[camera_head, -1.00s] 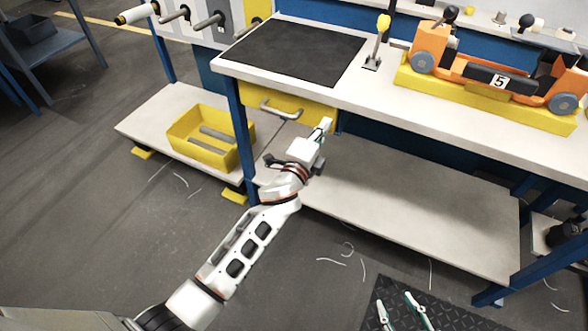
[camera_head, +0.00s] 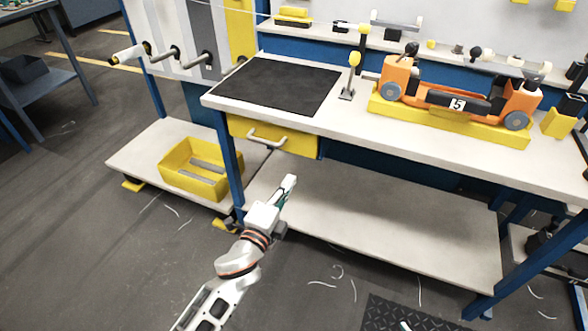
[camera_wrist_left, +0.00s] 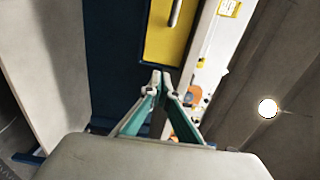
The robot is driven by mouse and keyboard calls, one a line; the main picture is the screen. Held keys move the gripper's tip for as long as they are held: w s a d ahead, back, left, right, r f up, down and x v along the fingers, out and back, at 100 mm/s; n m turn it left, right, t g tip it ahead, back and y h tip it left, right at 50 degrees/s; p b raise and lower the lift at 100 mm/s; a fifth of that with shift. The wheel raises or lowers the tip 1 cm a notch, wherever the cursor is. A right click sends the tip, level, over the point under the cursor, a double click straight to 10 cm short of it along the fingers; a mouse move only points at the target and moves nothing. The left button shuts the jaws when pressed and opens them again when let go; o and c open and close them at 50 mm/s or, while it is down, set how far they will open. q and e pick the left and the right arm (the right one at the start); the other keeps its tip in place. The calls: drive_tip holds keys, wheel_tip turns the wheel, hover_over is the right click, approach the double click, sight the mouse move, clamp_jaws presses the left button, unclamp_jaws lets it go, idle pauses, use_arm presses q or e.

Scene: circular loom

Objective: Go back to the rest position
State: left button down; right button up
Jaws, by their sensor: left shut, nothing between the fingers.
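My left gripper (camera_head: 289,184) is shut and empty, in front of the workbench's yellow drawer (camera_head: 272,138) and over the lower shelf's left end. In the left wrist view its two fingertips (camera_wrist_left: 160,77) meet, with the yellow drawer front and its handle beyond them. Only a small fingertip of my right gripper (camera_head: 405,326) shows at the bottom edge of the head view, over a black ribbed mat (camera_head: 385,312). The rest of the right gripper is out of frame.
The workbench (camera_head: 350,120) carries a black mat (camera_head: 280,82) and an orange loom carriage (camera_head: 455,98) marked 5 on a yellow base. A yellow bin (camera_head: 176,182) with grey rods stands on a low shelf at left.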

use_arm(q)
drive_tip(key=s+a+f+n+g+y+p, duration=0.1)
drive_tip(key=s+a+f+n, duration=0.3)
drive_tip(key=s, duration=0.6)
drive_tip(key=s+a+f+n+g+y+p, duration=0.1)
drive_tip(key=s+a+f+n+g+p, duration=0.2)
drive_tip(key=s, duration=0.7)
drive_tip(key=s+a+f+n+g+y+p, duration=0.1)
drive_tip(key=s+a+f+n+g+p, duration=0.1)
drive_tip(key=s+a+f+n, duration=0.4)
drive_tip(key=s+n+p, duration=0.1)
drive_tip(key=s+n, duration=0.3)
drive_tip(key=shift+s+a+f+g, duration=0.2)
drive_tip(key=shift+a+g, duration=0.1)
drive_tip(key=shift+a, duration=0.1)
use_arm(e)
drive_tip(key=r, duration=0.1)
drive_tip(key=a+r, duration=0.1)
drive_tip(key=r, duration=0.3)
drive_tip(key=shift+s+a, duration=0.25)
drive_tip(key=shift+a, duration=0.05)
use_arm(q)
drive_tip(key=shift+w, duration=0.1)
use_arm(e)
drive_tip(key=shift+w+r, duration=0.25)
drive_tip(key=shift+r, duration=0.15)
